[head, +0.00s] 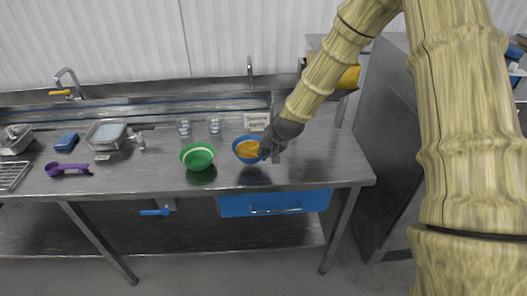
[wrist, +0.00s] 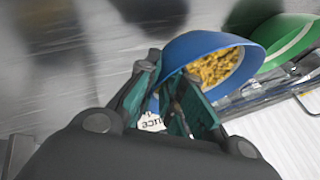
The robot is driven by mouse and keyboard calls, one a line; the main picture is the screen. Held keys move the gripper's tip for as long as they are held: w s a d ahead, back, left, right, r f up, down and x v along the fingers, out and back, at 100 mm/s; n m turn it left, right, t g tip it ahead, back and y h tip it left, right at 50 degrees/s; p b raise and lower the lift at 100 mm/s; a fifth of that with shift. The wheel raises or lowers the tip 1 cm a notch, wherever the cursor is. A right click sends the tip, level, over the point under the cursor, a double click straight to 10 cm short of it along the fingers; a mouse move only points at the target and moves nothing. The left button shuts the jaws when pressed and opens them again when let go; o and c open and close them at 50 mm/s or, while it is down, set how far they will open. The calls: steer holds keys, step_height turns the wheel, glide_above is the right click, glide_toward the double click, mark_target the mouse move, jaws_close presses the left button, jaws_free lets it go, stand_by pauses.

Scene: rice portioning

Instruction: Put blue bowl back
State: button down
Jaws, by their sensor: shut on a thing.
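The blue bowl (head: 243,159) is at the right part of the metal counter in the head view, with yellow-orange food in it. In the wrist view the blue bowl (wrist: 180,53) is tilted in the picture, with yellow grains inside. My gripper (head: 274,155) is at the bowl's right side. In the wrist view my gripper (wrist: 165,88) has its fingers on either side of the bowl's rim and is shut on it. Whether the bowl's base touches the counter is hard to tell.
A green bowl (head: 197,163) stands close to the left of the blue bowl. Two clear glasses (head: 184,128) and a small sign (head: 257,121) stand behind. A glass-lidded container (head: 105,134), purple scoop (head: 68,169) and blue sponge (head: 67,141) lie left. The counter's front middle is clear.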

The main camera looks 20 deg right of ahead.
steer(key=shift+w+d+f, duration=0.1)
steer(key=shift+w+d, duration=0.15)
steer(key=shift+w, duration=0.7)
steer(key=shift+s+f+p, duration=0.1)
steer(key=shift+f+p, duration=0.35)
steer(key=shift+p, duration=0.15)
steer(key=shift+f+p, duration=0.55)
steer(key=shift+f, duration=0.75)
steer(key=shift+f, duration=0.15)
steer(key=c, duration=1.5)
jaws_free()
steer(key=shift+c, duration=0.2)
steer(key=shift+r, duration=0.3)
steer(key=b+v, duration=0.3)
steer(key=v, duration=0.8)
steer(key=shift+s+r, duration=0.25)
steer(key=shift+r, duration=0.05)
